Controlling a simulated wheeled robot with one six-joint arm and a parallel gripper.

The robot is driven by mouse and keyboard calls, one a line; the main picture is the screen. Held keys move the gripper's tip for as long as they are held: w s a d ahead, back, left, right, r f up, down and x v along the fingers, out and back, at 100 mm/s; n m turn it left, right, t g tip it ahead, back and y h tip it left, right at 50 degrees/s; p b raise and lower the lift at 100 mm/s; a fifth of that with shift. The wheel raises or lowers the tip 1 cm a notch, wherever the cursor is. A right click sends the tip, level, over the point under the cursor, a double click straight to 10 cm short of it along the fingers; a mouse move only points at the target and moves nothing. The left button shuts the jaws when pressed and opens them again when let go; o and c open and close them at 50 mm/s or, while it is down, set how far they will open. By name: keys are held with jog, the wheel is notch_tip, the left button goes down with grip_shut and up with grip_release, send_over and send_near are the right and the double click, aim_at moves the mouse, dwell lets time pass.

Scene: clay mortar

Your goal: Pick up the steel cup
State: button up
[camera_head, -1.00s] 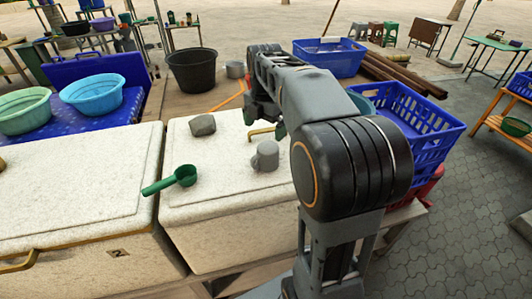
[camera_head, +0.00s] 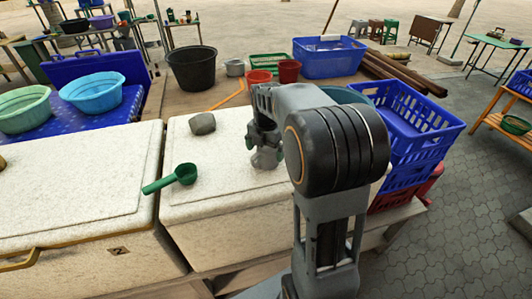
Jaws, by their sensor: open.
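The steel cup (camera_head: 266,160), a small grey mug, stands on the white lid of the right cool box (camera_head: 225,184). My gripper (camera_head: 264,146) is open, pointing down right at the top of the cup. The jaws hide the cup's upper part, and my arm hides what lies just to its right. I cannot tell whether the fingers touch the cup.
Behind are a black tub (camera_head: 192,70), a small metal pot (camera_head: 235,68) and red buckets (camera_head: 288,71). Blue crates (camera_head: 415,125) stand right.

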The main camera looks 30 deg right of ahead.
aim_at(266, 156)
jog(key=shift+f, duration=1.65)
jog(key=shift+c, duration=0.3)
jog(key=c, duration=0.9)
jog(key=shift+r, duration=0.1)
jog(key=shift+c, duration=0.2)
